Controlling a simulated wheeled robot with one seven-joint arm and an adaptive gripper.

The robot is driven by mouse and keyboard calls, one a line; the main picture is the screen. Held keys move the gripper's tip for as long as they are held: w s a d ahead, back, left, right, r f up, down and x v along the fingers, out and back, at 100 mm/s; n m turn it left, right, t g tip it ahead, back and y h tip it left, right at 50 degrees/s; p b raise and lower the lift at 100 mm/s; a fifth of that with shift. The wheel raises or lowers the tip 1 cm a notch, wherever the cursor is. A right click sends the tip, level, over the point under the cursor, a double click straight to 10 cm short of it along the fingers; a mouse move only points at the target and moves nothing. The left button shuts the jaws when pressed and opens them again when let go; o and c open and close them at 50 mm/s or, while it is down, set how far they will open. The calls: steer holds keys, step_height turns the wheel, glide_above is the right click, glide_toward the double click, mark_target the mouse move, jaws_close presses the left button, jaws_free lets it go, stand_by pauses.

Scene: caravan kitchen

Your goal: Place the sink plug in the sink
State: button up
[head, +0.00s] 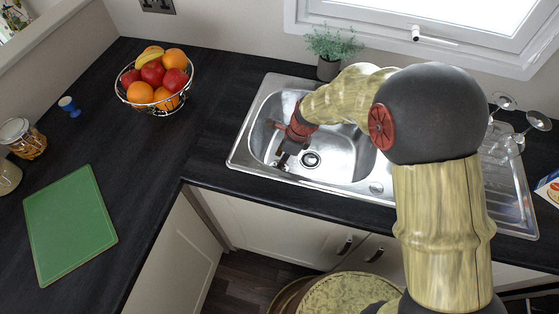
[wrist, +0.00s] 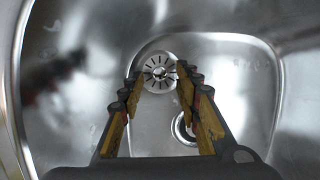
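My gripper (head: 283,160) reaches down into the left part of the steel sink bowl (head: 349,142).
The bowl's walls and rim surround my gripper. Glasses (head: 537,122) stand on the drainer at the right. A potted plant (head: 331,47) is behind the sink. A fruit basket (head: 154,81) and a green board (head: 70,225) are on the left counter, with clear worktop between.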

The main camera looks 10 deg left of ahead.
steer(key=s+d+r+n+t+p, duration=0.1)
steer(key=s+d+r+n, duration=0.15)
steer(key=d+r, duration=0.4)
steer(key=s+d+r+n+t+p, duration=0.1)
steer(key=s+d+r+n, duration=0.2)
steer(key=r, duration=0.7)
steer(key=s+d+r+n+t+p, duration=0.15)
steer(key=d+r+n, duration=0.3)
steer(key=r, duration=0.45)
steer(key=s+d+r+n+t+h, duration=0.1)
steer(key=s+d+r+n, duration=0.2)
steer(key=s, duration=0.4)
steer(key=s+d+r+n+h, duration=0.2)
steer(key=s+d+r+n, duration=0.1)
steer(key=s+d+n, duration=0.3)
steer(key=shift+s+d+r+t+b, duration=0.4)
steer(key=shift+s+d, duration=0.3)
steer(key=shift+d, duration=0.55)
